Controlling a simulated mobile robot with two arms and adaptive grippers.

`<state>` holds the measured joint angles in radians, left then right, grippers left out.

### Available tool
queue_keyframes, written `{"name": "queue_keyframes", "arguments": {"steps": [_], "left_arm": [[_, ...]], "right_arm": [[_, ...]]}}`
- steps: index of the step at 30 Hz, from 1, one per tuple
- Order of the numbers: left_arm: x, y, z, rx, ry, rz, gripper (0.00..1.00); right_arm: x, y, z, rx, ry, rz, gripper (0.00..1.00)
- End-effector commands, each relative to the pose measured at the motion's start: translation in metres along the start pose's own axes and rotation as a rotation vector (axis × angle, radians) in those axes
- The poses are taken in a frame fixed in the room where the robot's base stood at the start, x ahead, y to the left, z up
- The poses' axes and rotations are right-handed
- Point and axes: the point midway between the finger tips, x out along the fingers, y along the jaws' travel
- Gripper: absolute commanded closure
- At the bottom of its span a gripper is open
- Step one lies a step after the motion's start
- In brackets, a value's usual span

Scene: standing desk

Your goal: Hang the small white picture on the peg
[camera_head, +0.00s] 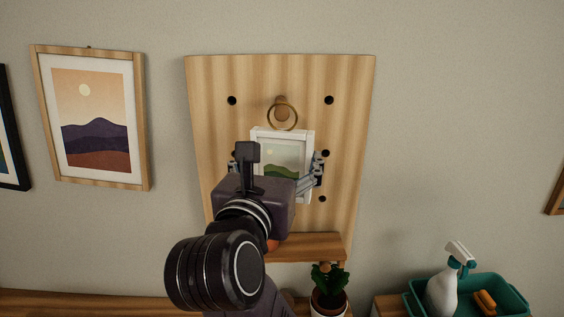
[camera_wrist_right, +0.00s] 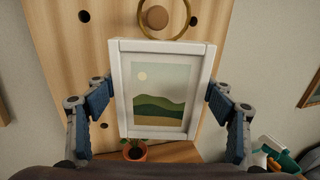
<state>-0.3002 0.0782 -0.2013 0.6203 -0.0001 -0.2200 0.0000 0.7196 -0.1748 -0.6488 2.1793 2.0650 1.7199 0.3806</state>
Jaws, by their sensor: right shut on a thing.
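The small white picture (camera_head: 284,153) has a white frame and a green landscape print. It is upright in front of the wooden board, and it also shows in the right wrist view (camera_wrist_right: 160,90). My right gripper (camera_head: 277,168) is shut on it, one finger at each side edge. A brass ring (camera_head: 296,119) stands up from the picture's top. The round wooden peg (camera_head: 282,103) shows within the ring's outline, and in the wrist view the peg's end (camera_wrist_right: 155,17) appears inside the ring. I cannot tell how deep the peg sits in the ring. My left gripper is not in view.
The wooden board (camera_head: 215,80) has several dark holes and a small shelf (camera_head: 318,248) below. A potted plant (camera_head: 329,287) stands under the shelf. A teal caddy (camera_head: 508,300) with a spray bottle (camera_head: 442,291) is at lower right. A framed mountain picture (camera_head: 95,118) hangs at left.

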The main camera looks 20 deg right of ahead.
Motion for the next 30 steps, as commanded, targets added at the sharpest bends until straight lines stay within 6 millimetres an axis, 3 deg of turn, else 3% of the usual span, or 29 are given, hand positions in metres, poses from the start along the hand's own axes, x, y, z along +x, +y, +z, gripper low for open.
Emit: {"name": "queue_keyframes", "arguments": {"steps": [30], "left_arm": [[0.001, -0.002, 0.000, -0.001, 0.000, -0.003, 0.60]], "right_arm": [[0.059, 0.015, -0.002, -0.001, -0.003, -0.002, 0.53]]}}
